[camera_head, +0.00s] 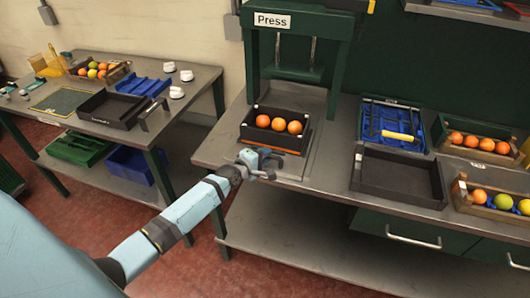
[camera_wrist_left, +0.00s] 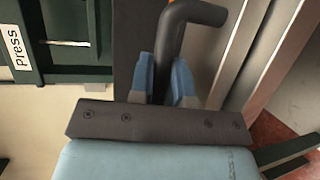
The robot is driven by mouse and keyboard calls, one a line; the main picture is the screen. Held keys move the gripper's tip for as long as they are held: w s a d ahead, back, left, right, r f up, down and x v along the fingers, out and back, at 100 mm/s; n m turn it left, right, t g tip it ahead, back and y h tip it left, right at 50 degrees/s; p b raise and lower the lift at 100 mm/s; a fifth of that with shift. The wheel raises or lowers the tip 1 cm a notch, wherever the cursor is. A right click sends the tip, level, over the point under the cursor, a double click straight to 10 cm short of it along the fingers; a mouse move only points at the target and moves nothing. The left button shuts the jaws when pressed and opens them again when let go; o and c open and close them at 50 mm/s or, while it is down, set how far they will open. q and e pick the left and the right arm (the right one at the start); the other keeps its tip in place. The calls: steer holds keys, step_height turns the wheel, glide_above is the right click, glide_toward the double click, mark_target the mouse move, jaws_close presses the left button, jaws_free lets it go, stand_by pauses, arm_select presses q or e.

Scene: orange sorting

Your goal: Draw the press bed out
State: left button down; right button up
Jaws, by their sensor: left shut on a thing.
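The green press (camera_head: 297,22), marked "Press", stands at the back of the middle bench. Its bed (camera_head: 309,148) shows as a flat piece with an orange edge at the foot of the press. A dark crate (camera_head: 262,137) with three oranges (camera_head: 278,124) sits on the bed. My left gripper (camera_head: 264,162) is at the front of the bed, just before the crate. In the left wrist view its blue fingers (camera_wrist_left: 169,82) are shut on a dark bent handle (camera_wrist_left: 190,14). My right gripper is not in view.
An empty dark tray (camera_head: 432,184) lies to the right on the bench, with a blue tray (camera_head: 367,122) behind it. Fruit crates (camera_head: 463,202) stand at the far right. A side table (camera_head: 205,82) with more trays is at the left. Bench front between press and dark tray is clear.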

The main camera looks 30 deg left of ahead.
arm_select(q)
steer(key=shift+s+d, duration=0.1)
steer(key=shift+s, duration=0.05)
steer(key=shift+f, duration=0.1)
steer(key=shift+s+f, duration=0.1)
steer(key=c, duration=1.1)
jaws_free()
steer(key=shift+s, duration=0.15)
steer(key=shift+r, duration=0.2)
steer(key=b+v, duration=0.1)
steer(key=v, duration=1.3)
steer(key=shift+f, duration=0.15)
